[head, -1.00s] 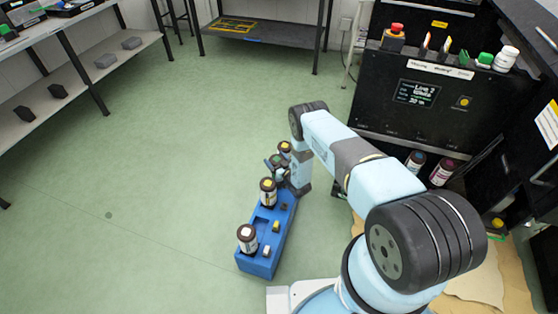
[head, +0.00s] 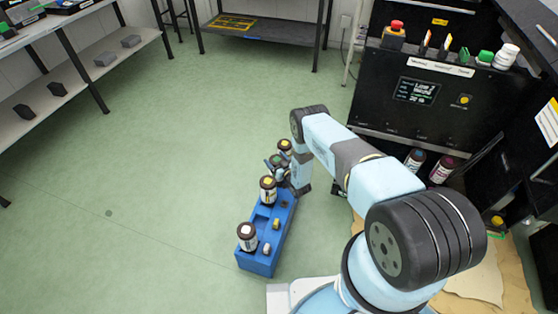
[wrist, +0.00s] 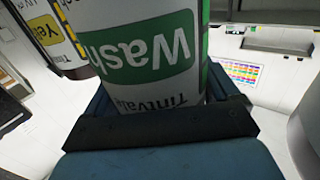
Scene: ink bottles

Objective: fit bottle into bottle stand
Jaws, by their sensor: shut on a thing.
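The blue bottle stand (head: 258,263) is on the green floor in the middle of the head view. A bottle (head: 247,238) stands at its near end, another (head: 268,190) farther along, and a third (head: 285,147) shows at the far end beside my gripper (head: 279,170). In the wrist view my gripper (wrist: 163,98) is shut on a white and green Wash bottle (wrist: 150,45). Its label reads upside down there. In the head view the held bottle is mostly hidden by my gripper, and whether it touches the stand cannot be told. A yellow-labelled bottle (wrist: 60,30) is close beside it in the wrist view.
A black machine (head: 420,100) stands at the right, with two bottles (head: 414,160) (head: 442,170) at its base. Small blocks sit on the stand's right side. Shelving (head: 75,85) is at the left and a dark bench (head: 265,30) at the back. The floor left of the stand is clear.

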